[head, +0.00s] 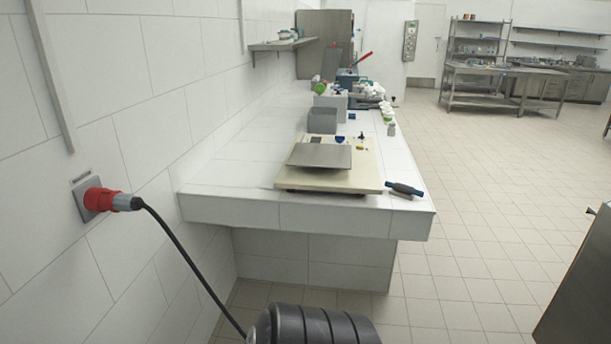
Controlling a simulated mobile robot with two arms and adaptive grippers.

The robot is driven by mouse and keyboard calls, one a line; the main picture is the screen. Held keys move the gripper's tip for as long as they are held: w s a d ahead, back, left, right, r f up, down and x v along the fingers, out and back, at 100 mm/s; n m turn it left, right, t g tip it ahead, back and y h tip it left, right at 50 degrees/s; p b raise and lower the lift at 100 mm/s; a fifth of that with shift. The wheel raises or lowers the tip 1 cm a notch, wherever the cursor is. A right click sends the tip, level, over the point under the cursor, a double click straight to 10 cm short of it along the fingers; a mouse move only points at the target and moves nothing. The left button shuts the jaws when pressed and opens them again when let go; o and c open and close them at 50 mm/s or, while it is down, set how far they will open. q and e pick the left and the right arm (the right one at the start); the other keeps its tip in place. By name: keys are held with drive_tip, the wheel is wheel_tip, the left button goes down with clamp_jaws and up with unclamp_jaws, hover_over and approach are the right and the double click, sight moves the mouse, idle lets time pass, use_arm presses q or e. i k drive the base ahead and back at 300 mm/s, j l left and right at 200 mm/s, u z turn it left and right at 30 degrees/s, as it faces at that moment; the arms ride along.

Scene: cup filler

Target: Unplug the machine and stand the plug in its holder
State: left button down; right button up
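The red plug (107,200) with a grey rear end sits in the grey wall socket (85,196) on the tiled wall at the left. Its black cable (185,255) arcs from the plug down to the right and passes out of sight at a black ribbed rounded shape (312,326) at the bottom edge. I cannot tell what that shape belongs to. I cannot make out the plug's holder in this view. The machine is not clearly identifiable.
A white tiled counter (230,205) juts from the wall, holding a scale-like device with a metal plate (320,156), a dark-handled tool (405,190) and clutter behind. A dark panel (585,275) stands at right. Floor (460,265) between them is clear.

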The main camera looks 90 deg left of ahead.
sight(116, 201)
drive_tip(key=u, duration=3.85)
